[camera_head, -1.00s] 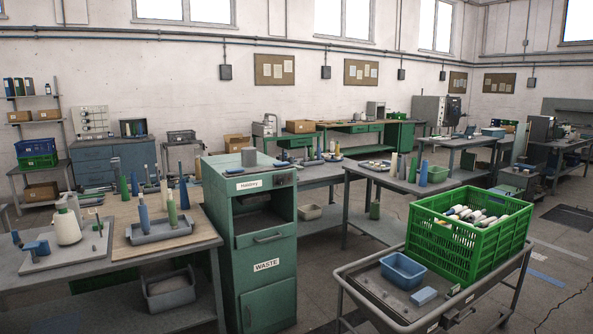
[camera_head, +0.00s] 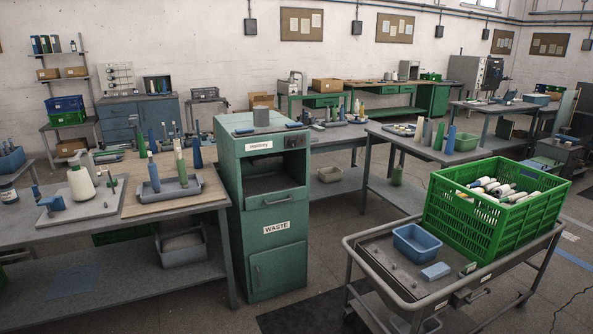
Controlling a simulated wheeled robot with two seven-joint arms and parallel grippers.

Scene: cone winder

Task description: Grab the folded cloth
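A small light-blue folded piece (camera_head: 436,272), which looks like the folded cloth, lies flat on the grey cart's top (camera_head: 405,283). It is near the cart's front edge, just right of a blue open bin (camera_head: 416,244) and in front of a green crate (camera_head: 456,222). It is small in the picture, so its folds are hard to make out. Neither of my grippers is in view.
The green crate holds several yarn cones (camera_head: 497,187). A green waste cabinet (camera_head: 277,265) stands left of the cart, with floor between them. A workbench (camera_head: 115,218) with cones and a tray is at the left. More benches stand behind.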

